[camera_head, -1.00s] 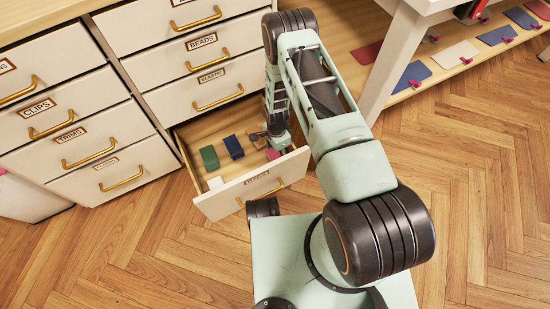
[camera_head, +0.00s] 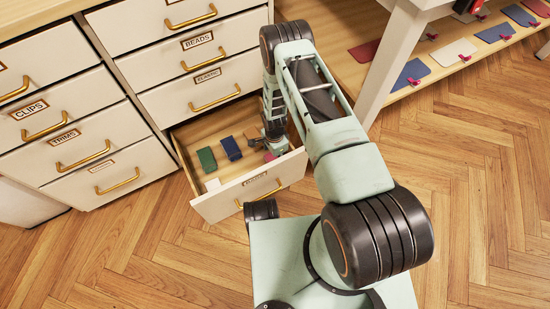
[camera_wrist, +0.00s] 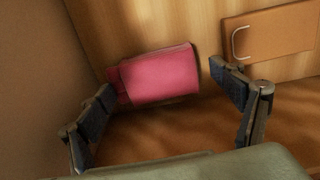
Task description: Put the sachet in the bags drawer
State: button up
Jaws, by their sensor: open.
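The open bottom drawer (camera_head: 248,196) holds several small flat packets; its front label is too small to read. A pink packet, which looks like the sachet (camera_wrist: 158,76), lies on the wooden drawer floor. It also shows as a small pink patch in the head view (camera_head: 270,156). My gripper (camera_wrist: 163,88) is open above it, with one finger to the left of the packet and one to the right. The right finger is clear of it; whether the left fingertip touches it I cannot tell. In the head view my gripper (camera_head: 275,138) is inside the drawer's right part.
A green packet (camera_head: 207,160), a blue one (camera_head: 231,148) and a brown one (camera_wrist: 270,32) lie in the drawer too. A pale item (camera_head: 213,184) is near its front. Shut drawers rise above and left.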

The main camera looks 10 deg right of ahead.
notch_tip(320, 180, up, 12)
jog(key=p, duration=0.4)
jog(key=shift+w+r, duration=0.15)
dwell(0.3)
